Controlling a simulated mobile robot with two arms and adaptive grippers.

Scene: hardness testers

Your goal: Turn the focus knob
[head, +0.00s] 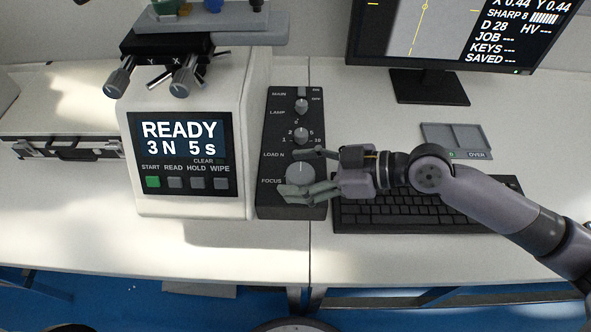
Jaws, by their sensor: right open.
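The focus knob (299,172) is a round grey dial with a light mark, low on the dark control panel (278,128) beside the white tester. My right gripper (298,174) reaches in from the right with its fingers spread. One finger is above the knob and one below it in the picture. The fingers look close around the knob, but I cannot tell whether they touch it. The label FOCUS is visible to the left of the knob. My left gripper is not in view.
The white tester (190,205) shows READY, 3 N, 5 s above several buttons. A black keyboard (420,215) lies under my right arm. A monitor (450,40) stands behind, showing SHARP 8. A grey tray (455,137) lies beyond the keyboard. The table's front is clear.

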